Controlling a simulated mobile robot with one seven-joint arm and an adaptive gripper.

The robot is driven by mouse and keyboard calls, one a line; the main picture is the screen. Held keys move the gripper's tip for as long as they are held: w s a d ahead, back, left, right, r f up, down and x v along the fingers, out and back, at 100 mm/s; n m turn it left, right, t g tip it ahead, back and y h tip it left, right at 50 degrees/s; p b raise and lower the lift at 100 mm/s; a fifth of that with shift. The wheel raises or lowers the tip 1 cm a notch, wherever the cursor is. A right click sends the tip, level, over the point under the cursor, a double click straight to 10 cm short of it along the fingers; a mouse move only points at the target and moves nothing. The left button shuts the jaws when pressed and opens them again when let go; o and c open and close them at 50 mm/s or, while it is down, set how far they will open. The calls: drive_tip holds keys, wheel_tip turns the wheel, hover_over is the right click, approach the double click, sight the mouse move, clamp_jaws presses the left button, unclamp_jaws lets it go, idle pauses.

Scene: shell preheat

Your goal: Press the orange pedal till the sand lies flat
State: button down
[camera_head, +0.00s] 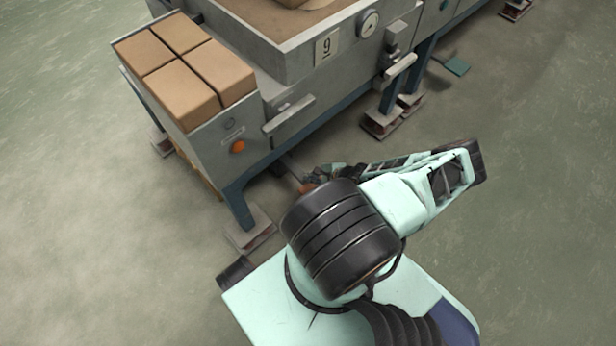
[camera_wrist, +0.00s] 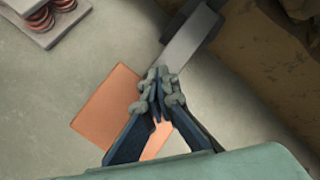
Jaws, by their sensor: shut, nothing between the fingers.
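The orange pedal (camera_wrist: 105,100) is a flat plate low over the floor in the wrist view, joined to a grey bar (camera_wrist: 192,40). A small part of the pedal (camera_head: 306,188) shows in the head view beside the machine; my arm hides the rest. My gripper (camera_wrist: 160,85) is shut and empty, its fingertips over the pedal's edge near the bar. I cannot tell whether they touch it. In the head view my gripper (camera_head: 318,174) is low by the machine's side. Brown sand (camera_head: 262,14) lies in the machine's top box, mostly cut off by the frame's top edge.
The grey machine (camera_head: 290,100) stands on blue legs with footplates (camera_head: 250,232). Tan blocks (camera_head: 185,90) fill its left bin, with an orange button (camera_head: 238,146) below. A gauge (camera_head: 369,23) is on the box. A teal plate (camera_head: 456,66) lies low at right.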

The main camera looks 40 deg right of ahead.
drive_tip(key=shift+s+f+b, duration=0.2)
drive_tip(key=shift+f+b, duration=0.35)
drive_tip(key=shift+f, duration=0.45)
idle(0.4)
drive_tip(key=shift+r, duration=0.1)
drive_tip(key=shift+w+r+p, duration=0.2)
drive_tip(key=shift+r+p, duration=2.65)
drive_tip(key=shift+p, duration=0.15)
drive_tip(key=shift+r, duration=0.1)
wheel_tip(320, 180, up, 5)
drive_tip(key=p, duration=0.5)
drive_tip(key=shift+w, duration=0.15)
drive_tip(key=shift+w, duration=0.1)
